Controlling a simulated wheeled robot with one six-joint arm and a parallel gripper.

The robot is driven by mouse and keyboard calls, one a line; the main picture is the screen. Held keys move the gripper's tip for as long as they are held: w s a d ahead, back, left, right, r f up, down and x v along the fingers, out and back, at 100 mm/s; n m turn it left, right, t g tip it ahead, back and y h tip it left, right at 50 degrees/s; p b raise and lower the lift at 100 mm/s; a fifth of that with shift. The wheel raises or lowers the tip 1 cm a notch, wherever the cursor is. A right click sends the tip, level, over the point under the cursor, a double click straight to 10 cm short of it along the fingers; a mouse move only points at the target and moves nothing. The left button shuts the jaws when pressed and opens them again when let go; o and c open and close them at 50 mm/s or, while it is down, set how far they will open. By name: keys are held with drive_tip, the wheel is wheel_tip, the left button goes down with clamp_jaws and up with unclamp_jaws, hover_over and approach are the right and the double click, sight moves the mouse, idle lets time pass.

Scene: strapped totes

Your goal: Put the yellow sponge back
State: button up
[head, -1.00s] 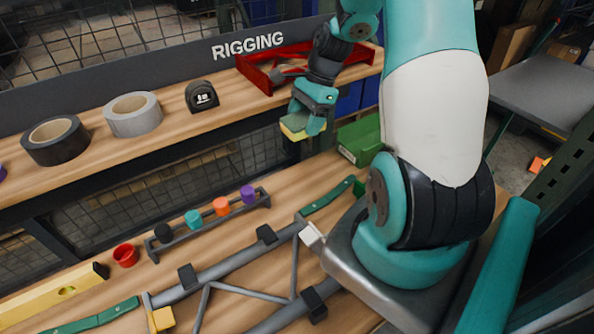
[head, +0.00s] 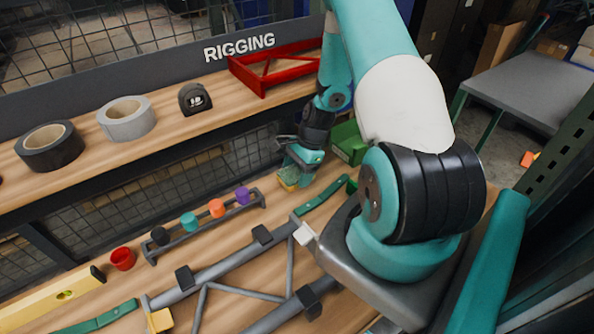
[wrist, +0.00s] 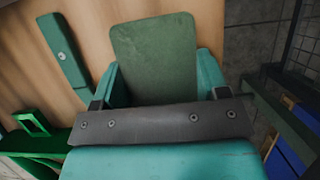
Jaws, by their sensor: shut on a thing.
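The yellow sponge (head: 288,184) has a green scouring face on top. My gripper (head: 297,172) is shut on it, low over the wooden lower bench, to the right of the small rack. Whether its underside touches the bench I cannot tell. In the wrist view the sponge (wrist: 155,58) shows its green face between the two teal fingers of my gripper (wrist: 157,82); its yellow side is hidden there.
A rack of coloured caps (head: 205,225) and a green bar (head: 322,200) lie near the sponge. A green bin (head: 349,143) stands just behind my gripper. The upper shelf (head: 165,130) overhangs the back, holding tape rolls, a tape measure (head: 194,98) and a red frame (head: 270,65).

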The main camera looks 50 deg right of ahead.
drive_tip(key=shift+f, duration=0.1)
drive_tip(key=o, duration=0.8)
